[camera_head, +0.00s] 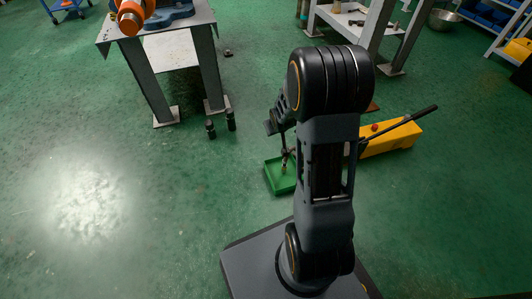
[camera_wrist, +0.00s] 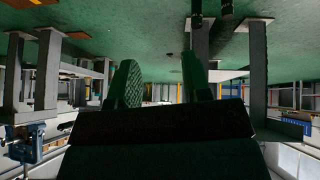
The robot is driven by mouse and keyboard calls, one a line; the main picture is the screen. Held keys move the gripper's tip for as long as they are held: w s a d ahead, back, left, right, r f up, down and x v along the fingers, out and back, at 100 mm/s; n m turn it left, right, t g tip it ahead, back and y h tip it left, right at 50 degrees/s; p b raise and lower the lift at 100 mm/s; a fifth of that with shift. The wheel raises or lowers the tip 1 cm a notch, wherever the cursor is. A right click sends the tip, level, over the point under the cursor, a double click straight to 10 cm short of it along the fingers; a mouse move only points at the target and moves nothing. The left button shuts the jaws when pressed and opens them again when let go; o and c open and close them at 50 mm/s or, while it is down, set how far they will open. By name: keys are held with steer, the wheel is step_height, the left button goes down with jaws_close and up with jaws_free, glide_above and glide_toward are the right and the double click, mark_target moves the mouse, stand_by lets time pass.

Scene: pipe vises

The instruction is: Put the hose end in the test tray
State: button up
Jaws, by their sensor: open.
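The green test tray (camera_head: 270,180) lies on the floor in the middle of the head view, partly hidden by my arm. A thin, upright hose end (camera_head: 285,162) with a brownish tip shows at the tray, its lower tip appearing inside the rim. My gripper (camera_head: 272,124) is above and behind the tray, partly covered by my arm. In the wrist view my gripper (camera_wrist: 161,85) has its two fingers apart with nothing seen between them. The hose end cannot be made out in the wrist view.
A yellow box-shaped pump (camera_head: 390,140) with a long black lever (camera_head: 410,118) stands right of the tray. Two small black cylinders (camera_head: 220,124) stand on the floor near a steel table (camera_head: 170,50). A shelf (camera_head: 345,20) is behind. The floor at left is clear.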

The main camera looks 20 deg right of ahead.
steer(key=s+a+r+g+y, duration=0.1)
steer(key=s+a+r+g, duration=0.1)
steer(key=s+a+r, duration=0.4)
steer(key=s+a+r+g, duration=0.2)
steer(key=s+a+r, duration=0.5)
steer(key=s, duration=0.6)
steer(key=shift+s+r+y, duration=0.15)
steer(key=shift+r+y, duration=0.25)
steer(key=shift+r, duration=0.2)
steer(key=shift+a, duration=0.1)
step_height(320, 180, up, 39)
steer(key=t+p, duration=0.1)
steer(key=p, duration=3.6)
steer(key=shift+s+a+n, duration=0.15)
steer(key=shift+n, duration=0.15)
steer(key=shift+f, duration=0.1)
